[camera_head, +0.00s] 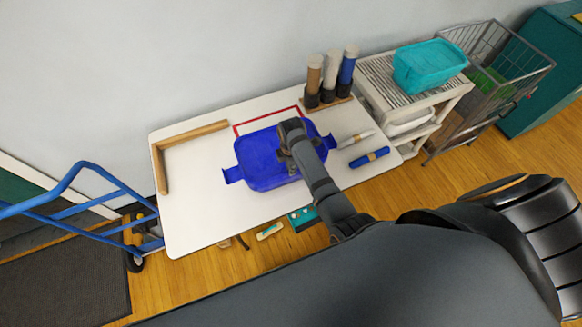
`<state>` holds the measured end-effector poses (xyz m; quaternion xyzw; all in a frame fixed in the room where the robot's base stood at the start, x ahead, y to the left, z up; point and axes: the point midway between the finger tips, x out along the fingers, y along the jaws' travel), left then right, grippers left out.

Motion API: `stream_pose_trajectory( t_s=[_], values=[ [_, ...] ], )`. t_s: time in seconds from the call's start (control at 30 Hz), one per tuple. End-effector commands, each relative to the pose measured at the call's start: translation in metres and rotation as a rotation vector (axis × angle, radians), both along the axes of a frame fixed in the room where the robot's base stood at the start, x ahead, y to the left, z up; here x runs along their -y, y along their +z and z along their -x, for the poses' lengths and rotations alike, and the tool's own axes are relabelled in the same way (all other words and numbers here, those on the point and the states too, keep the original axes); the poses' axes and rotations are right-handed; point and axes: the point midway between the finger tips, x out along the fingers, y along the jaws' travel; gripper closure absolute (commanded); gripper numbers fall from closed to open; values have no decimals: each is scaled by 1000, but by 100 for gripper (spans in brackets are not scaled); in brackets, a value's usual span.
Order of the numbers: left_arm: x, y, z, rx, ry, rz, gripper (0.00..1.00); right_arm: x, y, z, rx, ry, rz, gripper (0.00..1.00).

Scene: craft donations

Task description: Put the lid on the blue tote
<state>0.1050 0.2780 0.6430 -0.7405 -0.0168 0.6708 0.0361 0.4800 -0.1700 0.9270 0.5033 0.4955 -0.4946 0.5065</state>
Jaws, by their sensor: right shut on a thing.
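A flat blue lid (258,166) with flaps at its left and right ends is over the middle of the white table. My right gripper (287,166) reaches down onto the lid's right half and is shut on it; the fingertips are small and partly hidden by my arm. The blue tote cannot be told apart from the lid from above, and whether it is under the lid is hidden. A red outline (236,129) on the table shows behind the lid. My left gripper is not in view.
The white table (200,215) has a wooden corner strip (190,135) at left. Upright rolls (331,75) stand at the back right. A blue roll (370,157) and a white one lie at right. A teal bin (428,66) sits on a shelf. A blue trolley (100,180) stands left.

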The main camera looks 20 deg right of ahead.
Motion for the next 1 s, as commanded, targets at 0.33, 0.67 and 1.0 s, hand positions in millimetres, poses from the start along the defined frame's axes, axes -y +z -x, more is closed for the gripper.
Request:
stream_pose_trajectory(
  t_s=[0.33,0.67,1.0],
  values=[
    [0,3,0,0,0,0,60,0,0,0,1,0,0,100],
    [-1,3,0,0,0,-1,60,1,-4,0,1,0,0,100],
    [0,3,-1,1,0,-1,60,1,-5,0,1,0,0,72]
  ],
)
